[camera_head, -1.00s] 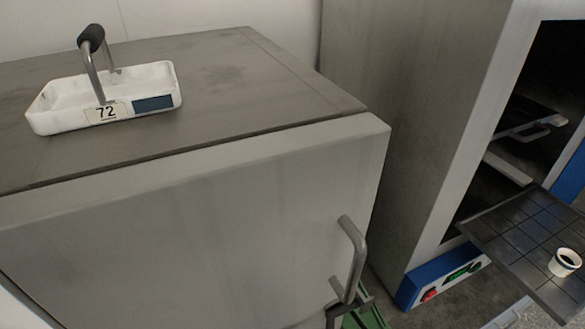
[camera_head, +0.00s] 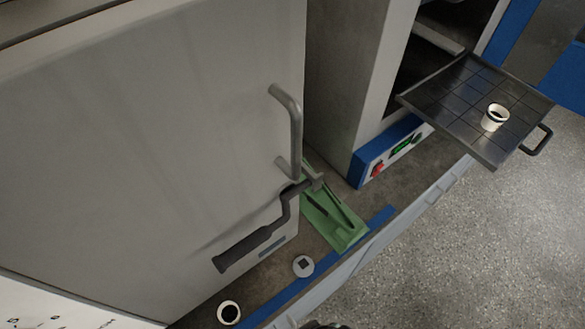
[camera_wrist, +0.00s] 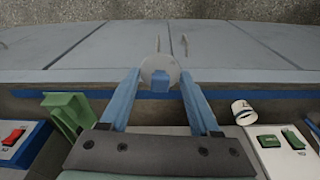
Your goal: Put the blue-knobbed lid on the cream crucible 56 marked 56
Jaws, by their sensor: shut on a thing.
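In the wrist view, the lid is a pale round disc (camera_wrist: 151,66) with a blue knob (camera_wrist: 160,82). It sits between the tips of the blue fingers of my gripper (camera_wrist: 160,75), which is shut on it. In the head view only a dark bit that may be my gripper shows at the bottom edge; the held lid does not show. One cream crucible (camera_head: 229,313) stands open on the bench; it also shows in the wrist view (camera_wrist: 243,112) with a dark mark I cannot read. Another cream crucible (camera_head: 495,118) stands on the oven tray. I cannot tell which is 56.
A pale disc with a dark square centre (camera_head: 303,267) lies on the bench. Near it are a green stand (camera_head: 335,218) and a black-handled tool (camera_head: 243,249) against the grey cabinet (camera_head: 150,150). The dark tray (camera_head: 440,92) juts from the oven. A grey rail edges the bench.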

